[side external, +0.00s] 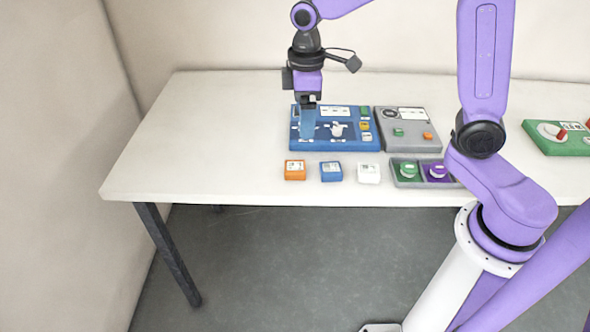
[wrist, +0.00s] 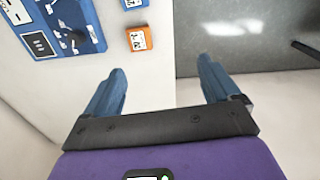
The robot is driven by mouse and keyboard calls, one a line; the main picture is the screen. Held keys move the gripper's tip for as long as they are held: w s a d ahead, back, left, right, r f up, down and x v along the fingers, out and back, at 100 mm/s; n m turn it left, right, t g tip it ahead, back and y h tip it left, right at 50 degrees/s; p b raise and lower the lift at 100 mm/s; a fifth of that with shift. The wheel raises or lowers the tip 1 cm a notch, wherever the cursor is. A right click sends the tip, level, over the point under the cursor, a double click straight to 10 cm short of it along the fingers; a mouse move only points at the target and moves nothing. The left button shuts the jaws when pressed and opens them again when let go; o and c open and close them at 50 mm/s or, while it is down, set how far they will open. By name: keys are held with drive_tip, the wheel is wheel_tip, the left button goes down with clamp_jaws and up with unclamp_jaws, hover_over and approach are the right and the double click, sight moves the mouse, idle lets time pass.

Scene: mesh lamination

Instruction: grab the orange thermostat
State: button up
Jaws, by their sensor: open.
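The orange thermostat (side external: 295,171) is a small box with a white display face. It lies on the table near its front edge, leftmost in a row of small boxes. In the wrist view the orange thermostat (wrist: 139,38) shows beyond my fingertips, nearer the left finger. My gripper (side external: 308,121) is open with its blue fingers pointing down. In the side view it appears over the left part of the blue panel, behind the thermostat. In the wrist view the space between the fingers of my gripper (wrist: 161,67) is empty.
A blue box (side external: 331,172) and a white box (side external: 368,174) stand right of the thermostat. Behind them are the blue panel (side external: 350,144) and a grey panel (side external: 408,145). A grey tray (side external: 408,183) holds green and purple pieces. The table's left part is clear.

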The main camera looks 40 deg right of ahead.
drive_tip(key=w+d, duration=0.2)
drive_tip(key=w, duration=0.3)
hover_over(297, 166)
drive_tip(key=shift+m, duration=0.3)
drive_tip(key=f, duration=1.3)
drive_tip(key=shift+w+a, duration=0.1)
drive_tip(key=shift+a, duration=0.1)
drive_tip(key=shift+d+f, duration=0.15)
drive_tip(key=shift+f, duration=2.55)
drive_tip(key=c, duration=1.2)
